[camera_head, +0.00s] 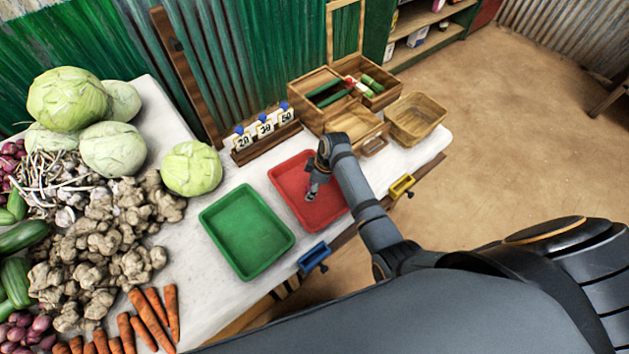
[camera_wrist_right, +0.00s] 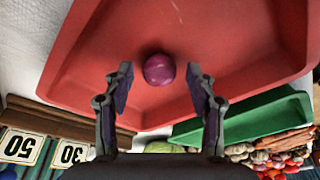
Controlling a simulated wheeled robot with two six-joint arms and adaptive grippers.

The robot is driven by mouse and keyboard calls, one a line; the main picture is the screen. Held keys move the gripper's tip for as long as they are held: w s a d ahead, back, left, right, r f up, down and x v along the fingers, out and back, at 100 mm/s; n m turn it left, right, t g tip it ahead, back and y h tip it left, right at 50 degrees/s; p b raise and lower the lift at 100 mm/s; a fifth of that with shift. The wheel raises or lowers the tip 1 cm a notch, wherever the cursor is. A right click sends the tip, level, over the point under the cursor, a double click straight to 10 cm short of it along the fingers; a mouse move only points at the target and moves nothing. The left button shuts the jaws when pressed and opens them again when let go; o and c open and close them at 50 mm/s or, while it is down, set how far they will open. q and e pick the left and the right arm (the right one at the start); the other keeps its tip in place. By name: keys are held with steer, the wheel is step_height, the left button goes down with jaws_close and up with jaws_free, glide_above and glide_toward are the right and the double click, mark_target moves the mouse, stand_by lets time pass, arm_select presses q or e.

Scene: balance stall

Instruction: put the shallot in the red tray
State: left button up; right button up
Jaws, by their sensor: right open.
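The shallot (camera_wrist_right: 158,69) is a round, shiny purple bulb. In the right wrist view it appears against the inside of the red tray (camera_wrist_right: 75,62), in line with the gap between my fingertips. My right gripper (camera_head: 312,190) is over the red tray (camera_head: 283,176) in the head view, pointing down. Its two fingers are open, one on each side of the shallot in the wrist view, with visible gaps and no grip on it. In the head view the shallot is hidden or too small to tell at the gripper. My left gripper is not in view.
A green tray (camera_head: 247,232) lies left of the red one. Number cards (camera_head: 264,130) in a rack, a wooden box (camera_head: 318,98) and a wooden tray (camera_head: 417,118) stand behind. Cabbages (camera_head: 192,168), ginger (camera_head: 105,235), carrots (camera_head: 150,318) and purple bulbs (camera_head: 20,332) fill the left.

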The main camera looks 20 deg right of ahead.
steer(key=v, duration=1.1)
steer(key=shift+r, duration=0.45)
